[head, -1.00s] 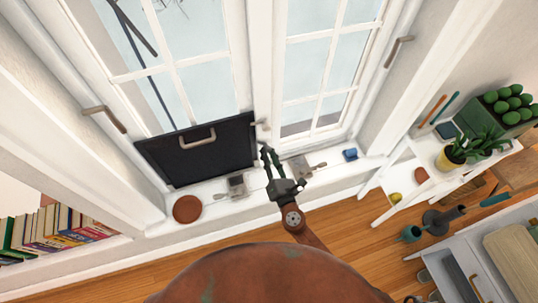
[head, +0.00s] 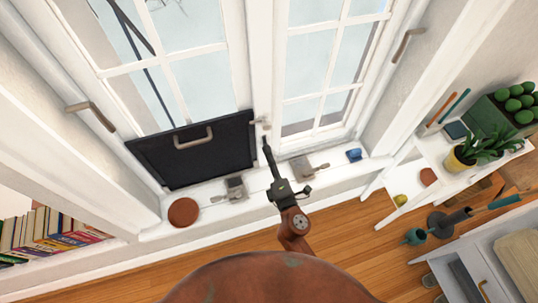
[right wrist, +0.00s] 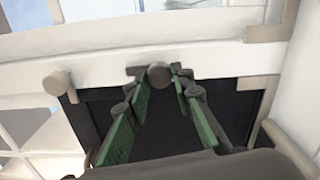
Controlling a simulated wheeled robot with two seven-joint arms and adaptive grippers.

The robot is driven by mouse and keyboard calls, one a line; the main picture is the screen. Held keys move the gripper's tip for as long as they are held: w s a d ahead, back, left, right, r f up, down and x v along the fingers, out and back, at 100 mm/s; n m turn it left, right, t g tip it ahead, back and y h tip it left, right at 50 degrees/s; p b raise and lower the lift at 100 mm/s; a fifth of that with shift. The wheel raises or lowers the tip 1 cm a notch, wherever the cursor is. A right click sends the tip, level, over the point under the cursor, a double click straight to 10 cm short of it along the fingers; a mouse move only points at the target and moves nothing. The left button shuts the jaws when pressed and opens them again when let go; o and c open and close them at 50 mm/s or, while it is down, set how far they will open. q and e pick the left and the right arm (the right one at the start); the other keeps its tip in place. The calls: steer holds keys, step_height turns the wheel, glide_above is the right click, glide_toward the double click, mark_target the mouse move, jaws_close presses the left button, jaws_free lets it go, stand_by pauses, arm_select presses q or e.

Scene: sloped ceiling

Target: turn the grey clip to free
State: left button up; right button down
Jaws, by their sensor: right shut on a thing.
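The grey clip (right wrist: 158,75) shows in the right wrist view as a rounded end with a short bar beside it, against a white rail at the edge of the black panel (head: 160,160). My right gripper (right wrist: 157,82) is shut on the clip, with its green pads on either side. In the head view my right gripper (head: 267,146) reaches up just right of the panel. A small grey fitting (head: 262,123) shows above its tips; I cannot tell there whether it is the held clip. My left gripper is not in view.
The panel has a grey handle (head: 194,138) and leans against the window. Grey latches (head: 235,188) (head: 303,168), a brown disc (head: 183,212) and a blue object (head: 354,155) are on the sill. A white shelf (head: 405,172) with plants stands right.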

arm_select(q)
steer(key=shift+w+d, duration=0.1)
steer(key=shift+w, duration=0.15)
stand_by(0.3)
arm_select(e)
steer(key=c, duration=1.7)
jaws_free()
steer(key=shift+o, duration=0.2)
steer(key=v, duration=1.2)
